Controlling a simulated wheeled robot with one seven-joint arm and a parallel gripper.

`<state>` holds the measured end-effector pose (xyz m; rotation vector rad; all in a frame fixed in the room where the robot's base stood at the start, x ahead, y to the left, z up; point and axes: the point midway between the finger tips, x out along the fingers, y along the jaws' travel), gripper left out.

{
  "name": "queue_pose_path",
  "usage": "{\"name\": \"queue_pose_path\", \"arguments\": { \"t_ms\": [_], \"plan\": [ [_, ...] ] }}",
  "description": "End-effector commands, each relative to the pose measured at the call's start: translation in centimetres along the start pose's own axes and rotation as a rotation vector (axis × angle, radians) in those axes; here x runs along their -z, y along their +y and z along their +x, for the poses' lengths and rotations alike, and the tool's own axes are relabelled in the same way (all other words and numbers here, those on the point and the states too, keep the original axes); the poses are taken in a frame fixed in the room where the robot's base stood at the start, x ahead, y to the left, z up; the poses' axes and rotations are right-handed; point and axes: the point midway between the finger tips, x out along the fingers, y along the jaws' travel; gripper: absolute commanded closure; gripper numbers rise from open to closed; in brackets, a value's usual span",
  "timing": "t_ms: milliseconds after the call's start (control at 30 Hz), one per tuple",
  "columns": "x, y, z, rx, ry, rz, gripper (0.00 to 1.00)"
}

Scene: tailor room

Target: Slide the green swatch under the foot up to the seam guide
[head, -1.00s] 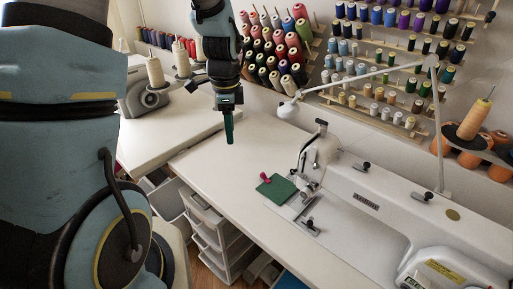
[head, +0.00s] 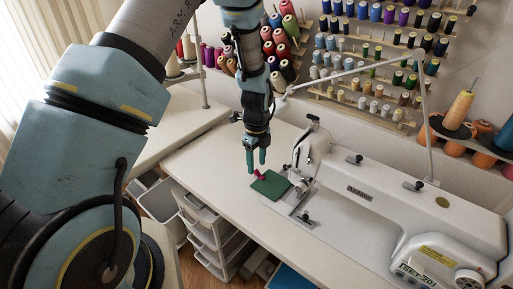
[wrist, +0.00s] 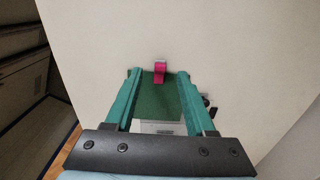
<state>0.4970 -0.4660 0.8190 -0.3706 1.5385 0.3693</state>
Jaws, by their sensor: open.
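The green swatch (head: 272,186) lies flat at the left end of the sewing machine (head: 375,200), with a pink tab or clip (head: 258,174) standing at its far left corner. My gripper (head: 257,167) is open, fingers pointing down, just above and behind that tab. In the wrist view the swatch (wrist: 158,108) shows between the two green fingers, and the pink tab (wrist: 159,72) lies between the fingertips, apart from both. The metal plate (head: 299,199) is right of the swatch. The foot is hard to make out, and I cannot tell the seam guide for certain.
The white table (head: 215,155) is clear to the left of the swatch. The machine's head and arm rise close on the right. A thin lamp arm (head: 350,65) and thread racks stand behind. White drawers (head: 205,225) are below the front edge.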

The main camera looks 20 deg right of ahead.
Motion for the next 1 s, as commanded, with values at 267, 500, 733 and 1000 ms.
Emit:
{"name": "queue_pose_path", "arguments": {
  "t_ms": [267, 500, 733, 1000],
  "plan": [
    [0.0, 0.0, 2.3, 0.0, 0.0, -0.002, 0.45],
    [-0.1, 0.0, 2.6, 0.001, 0.0, -0.002, 0.45],
    [0.0, 0.0, 2.6, 0.001, 0.0, -0.002, 0.62],
    [0.0, 0.0, 2.6, 0.001, 0.0, -0.002, 0.92]
  ]
}}
